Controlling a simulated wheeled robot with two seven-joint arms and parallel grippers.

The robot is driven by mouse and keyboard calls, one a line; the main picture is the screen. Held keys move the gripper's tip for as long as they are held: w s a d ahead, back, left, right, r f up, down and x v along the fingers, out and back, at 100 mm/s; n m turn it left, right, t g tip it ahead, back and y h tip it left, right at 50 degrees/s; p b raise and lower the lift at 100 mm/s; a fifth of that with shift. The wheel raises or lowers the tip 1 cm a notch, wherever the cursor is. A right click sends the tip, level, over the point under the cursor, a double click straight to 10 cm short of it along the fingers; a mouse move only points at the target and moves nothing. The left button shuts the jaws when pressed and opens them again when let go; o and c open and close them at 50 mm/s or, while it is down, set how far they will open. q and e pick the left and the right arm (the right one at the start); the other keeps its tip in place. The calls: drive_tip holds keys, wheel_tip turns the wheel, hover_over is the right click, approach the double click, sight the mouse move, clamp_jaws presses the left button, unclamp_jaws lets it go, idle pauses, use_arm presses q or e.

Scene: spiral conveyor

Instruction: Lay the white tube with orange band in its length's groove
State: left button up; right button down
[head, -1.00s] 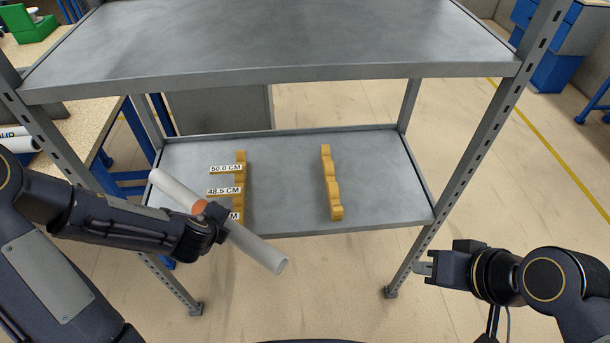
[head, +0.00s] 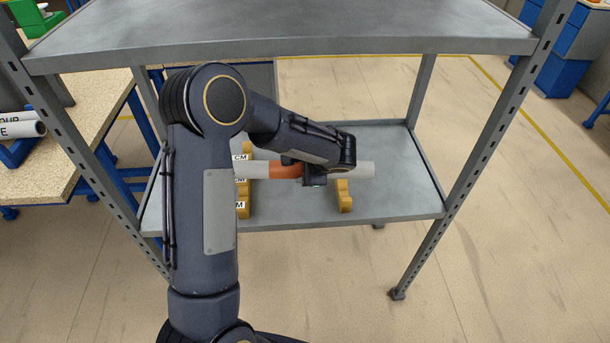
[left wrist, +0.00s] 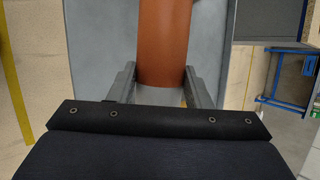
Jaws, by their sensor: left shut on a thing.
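The white tube (head: 361,169) with the orange band (head: 284,171) lies level, left to right, over the lower shelf. My left gripper (head: 314,177) is shut on it near the band's right end. In the left wrist view the orange band (left wrist: 164,45) runs up between the fingers (left wrist: 160,88). Two yellow grooved supports stand on the shelf, a left one (head: 243,208) with labels and a right one (head: 343,200). The tube spans both. I cannot tell whether it touches a groove. My arm hides part of the left support and the label numbers. My right gripper is out of view.
The grey lower shelf (head: 398,190) has free room to the right of the supports. The upper shelf (head: 300,28) lies above, and posts (head: 490,140) stand at the corners. A bench (head: 60,150) with white tubes (head: 22,129) is at the left.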

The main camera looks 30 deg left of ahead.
use_arm(q)
drive_tip(key=shift+d+n, duration=0.15)
drive_tip(key=shift+n, duration=0.25)
drive_tip(key=shift+r+g, duration=0.1)
drive_tip(key=shift+g, duration=0.3)
wheel_tip(320, 180, down, 8)
drive_tip(key=b, duration=0.7)
drive_tip(key=shift+r+b, duration=0.15)
drive_tip(key=shift+b, duration=0.25)
drive_tip(key=shift+f+b, duration=0.7)
drive_tip(key=shift+f, duration=0.05)
drive_tip(key=o, duration=1.1)
